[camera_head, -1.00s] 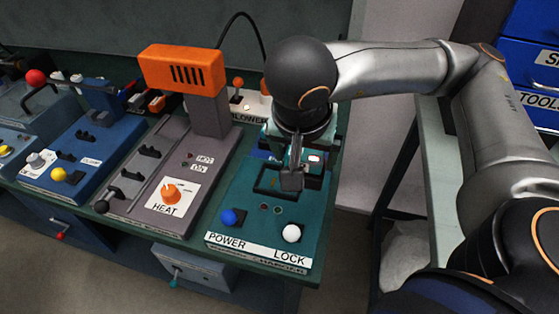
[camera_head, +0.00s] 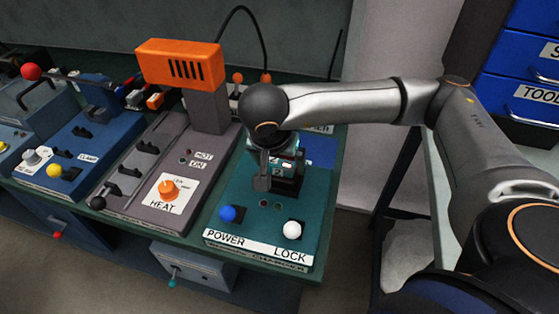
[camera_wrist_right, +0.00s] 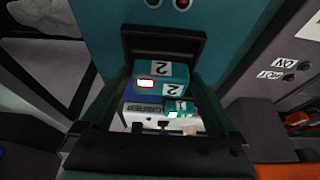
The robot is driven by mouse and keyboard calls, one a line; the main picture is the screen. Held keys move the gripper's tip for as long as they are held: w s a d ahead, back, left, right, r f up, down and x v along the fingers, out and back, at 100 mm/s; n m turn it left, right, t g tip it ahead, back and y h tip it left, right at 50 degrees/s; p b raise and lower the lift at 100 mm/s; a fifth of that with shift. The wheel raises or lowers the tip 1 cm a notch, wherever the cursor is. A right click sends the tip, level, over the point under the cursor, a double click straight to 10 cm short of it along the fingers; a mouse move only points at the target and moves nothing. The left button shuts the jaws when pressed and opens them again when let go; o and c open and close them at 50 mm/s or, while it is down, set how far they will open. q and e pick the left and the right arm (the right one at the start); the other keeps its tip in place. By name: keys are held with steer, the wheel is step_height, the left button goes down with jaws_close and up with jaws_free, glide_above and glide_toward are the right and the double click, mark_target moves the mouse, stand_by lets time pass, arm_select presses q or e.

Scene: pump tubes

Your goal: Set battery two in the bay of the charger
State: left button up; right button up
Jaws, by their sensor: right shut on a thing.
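The teal charger (camera_head: 245,198) stands at the right end of the bench, with a blue POWER knob (camera_head: 228,215) and a white LOCK knob (camera_head: 292,230). My right gripper (camera_head: 274,178) is above its black-framed bay (camera_head: 288,188), partly hiding it. The gripper is shut on battery two (camera_head: 283,163), a teal block labelled 2. In the right wrist view, battery two (camera_wrist_right: 162,70) is between the fingers, beside the bay frame (camera_wrist_right: 165,42); I cannot tell whether they touch. Another teal battery labelled 1 (camera_wrist_right: 180,106) shows beyond it. My left gripper is out of view.
The grey HEAT unit (camera_head: 160,165) with an orange head (camera_head: 180,63) stands just left of the charger. A blue surface (camera_head: 320,150) lies behind the charger's right side. A blue clamp unit (camera_head: 75,150) is further left. Blue drawers (camera_head: 520,90) stand at the right.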

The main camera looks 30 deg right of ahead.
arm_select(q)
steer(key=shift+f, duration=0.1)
arm_select(e)
steer(key=shift+f, duration=0.1)
steer(key=o, duration=1.3)
steer(key=shift+f+b, duration=0.1)
steer(key=shift+b, duration=0.2)
steer(key=shift+o, duration=0.5)
steer(key=shift+r+p, duration=0.4)
steer(key=shift+p, duration=0.05)
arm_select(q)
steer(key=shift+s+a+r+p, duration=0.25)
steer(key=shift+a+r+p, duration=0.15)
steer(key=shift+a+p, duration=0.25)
arm_select(e)
steer(key=v, duration=1.1)
steer(key=shift+r, duration=0.35)
steer(key=shift+s+a, duration=0.1)
